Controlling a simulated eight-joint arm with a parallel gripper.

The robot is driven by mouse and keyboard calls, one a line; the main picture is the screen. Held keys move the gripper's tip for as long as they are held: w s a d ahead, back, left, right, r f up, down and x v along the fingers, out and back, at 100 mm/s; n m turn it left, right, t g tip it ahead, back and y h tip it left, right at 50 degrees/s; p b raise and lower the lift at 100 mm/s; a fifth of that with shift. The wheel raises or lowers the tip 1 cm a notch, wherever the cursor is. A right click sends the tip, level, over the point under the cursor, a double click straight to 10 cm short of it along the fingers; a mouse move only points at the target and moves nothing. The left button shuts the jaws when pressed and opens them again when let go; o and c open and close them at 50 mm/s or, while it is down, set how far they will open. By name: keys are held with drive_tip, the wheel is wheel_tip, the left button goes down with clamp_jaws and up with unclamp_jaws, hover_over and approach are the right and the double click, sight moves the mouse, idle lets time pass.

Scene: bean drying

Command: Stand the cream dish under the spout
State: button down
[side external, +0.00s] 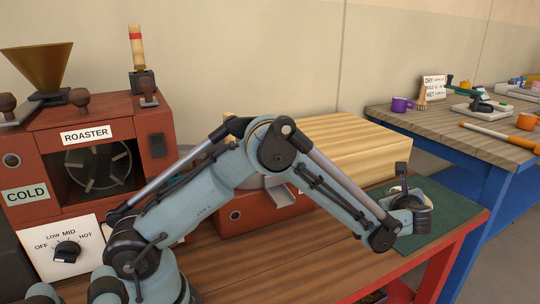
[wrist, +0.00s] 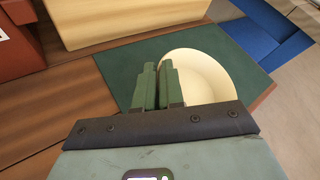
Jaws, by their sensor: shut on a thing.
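The cream dish (wrist: 208,78) shows in the wrist view at the right of my fingers, over the green mat (wrist: 118,70). My gripper (wrist: 157,68) has its two green fingers close together at the dish's left rim, shut on it. I cannot tell whether the dish touches the mat. A grey metal chute (side external: 284,197), which may be the spout, sticks out of a low red machine (side external: 238,216) partly behind my arm.
A pale wooden block (side external: 350,145) stands behind the mat. The red roaster (side external: 115,105) with a funnel and a dial panel (side external: 62,252) is at the left. The wooden bench top (side external: 290,262) is clear in front. A blue-legged table (side external: 470,130) stands at the right.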

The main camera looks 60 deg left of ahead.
drive_tip(key=s+d+r, duration=0.3)
drive_tip(key=d+r, duration=0.1)
drive_tip(key=d, duration=0.1)
drive_tip(key=s+a+r+m+t+h, duration=0.1)
drive_tip(key=s+r+m+t+h, duration=0.1)
drive_tip(key=s+r, duration=0.65)
drive_tip(key=s+a+m+t+h, duration=0.2)
drive_tip(key=s+a+m, duration=0.1)
drive_tip(key=s, duration=0.7)
wheel_tip(320, 180, up, 9)
drive_tip(key=w+m+h, duration=0.2)
drive_tip(key=h, duration=0.1)
wheel_tip(320, 180, down, 7)
drive_tip(key=s+m+t+h, duration=0.1)
drive_tip(key=m+h, duration=0.2)
drive_tip(key=shift+s+r+h, duration=0.15)
drive_tip(key=shift+s+h, duration=0.15)
drive_tip(key=shift+h, duration=0.1)
